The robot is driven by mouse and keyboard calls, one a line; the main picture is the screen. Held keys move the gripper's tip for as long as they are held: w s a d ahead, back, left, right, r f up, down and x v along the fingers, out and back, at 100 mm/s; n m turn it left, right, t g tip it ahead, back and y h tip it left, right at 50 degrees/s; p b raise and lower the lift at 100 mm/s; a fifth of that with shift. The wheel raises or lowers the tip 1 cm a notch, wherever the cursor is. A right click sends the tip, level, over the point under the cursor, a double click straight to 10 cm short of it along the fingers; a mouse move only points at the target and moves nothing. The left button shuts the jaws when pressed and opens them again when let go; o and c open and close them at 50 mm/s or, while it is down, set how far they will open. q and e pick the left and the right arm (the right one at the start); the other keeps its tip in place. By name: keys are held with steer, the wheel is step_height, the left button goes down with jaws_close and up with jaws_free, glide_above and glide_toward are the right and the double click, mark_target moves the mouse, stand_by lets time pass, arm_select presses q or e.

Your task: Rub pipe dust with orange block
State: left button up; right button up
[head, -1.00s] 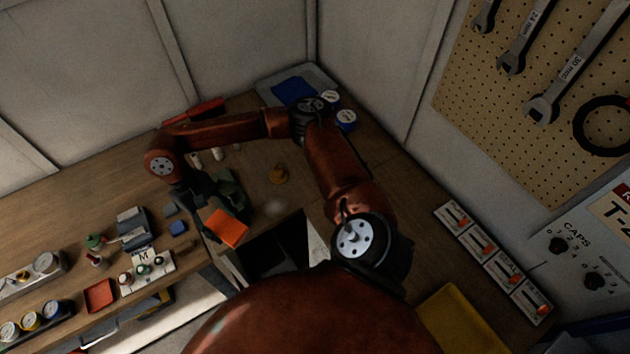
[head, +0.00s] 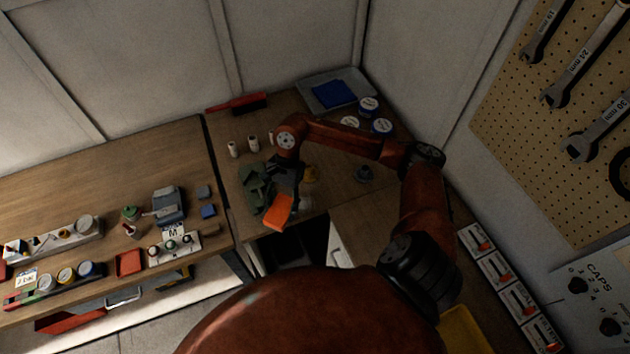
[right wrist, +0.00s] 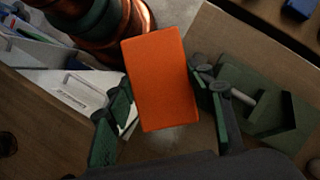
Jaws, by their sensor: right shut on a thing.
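My right gripper (head: 284,194) is shut on the orange block (head: 278,212), near the front edge of the wooden bench. In the right wrist view the block (right wrist: 160,80) sits between the dark green fingers and hides what lies behind it. A pale smudge (head: 305,203), possibly dust, lies on the bench just right of the block in the head view. I cannot make out a clear pipe. A coppery ringed shape (right wrist: 135,18) shows at the top left of the wrist view; I cannot tell if it is mine. My left gripper is not in view.
A dark green fixture (head: 255,187) stands close left of the block. White cylinders (head: 253,143) stand further back. A dark opening (head: 288,250) lies in front of the bench.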

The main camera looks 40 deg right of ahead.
mark_target(303, 205)
steer(key=d+m+t, duration=0.1)
steer(key=m, duration=0.1)
steer(key=d+m+t+p, duration=0.1)
steer(key=d+m, duration=0.1)
steer(key=m, duration=0.1)
steer(key=d+m+t+p, duration=0.1)
steer(key=d+m, duration=0.1)
steer(key=m, duration=0.1)
steer(key=shift+f, duration=0.15)
steer(key=d+r+m+t+h+p, duration=0.1)
steer(key=d+m+t+h+p, duration=0.15)
steer(key=d+m, duration=0.6)
steer(key=shift+m+y, duration=0.25)
steer(key=shift+s+a+f+b, duration=0.1)
steer(key=shift+f+b, duration=0.85)
steer(key=shift+f, duration=0.5)
steer(key=shift+s+f+b, duration=0.1)
steer(key=shift+f+b, duration=0.85)
steer(key=shift+f, duration=0.45)
steer(key=shift+f+b, duration=0.8)
steer(key=shift+f, duration=0.15)
steer(key=shift+a, duration=0.1)
steer(key=shift+w+a+r, duration=0.1)
steer(key=shift+w+a, duration=0.15)
steer(key=shift+a, duration=0.4)
steer(key=shift+w+a, duration=0.2)
steer(key=shift+a, duration=0.45)
steer(key=shift+w+a+r, duration=0.1)
steer(key=shift+w+a, duration=0.15)
steer(key=shift+a, duration=0.4)
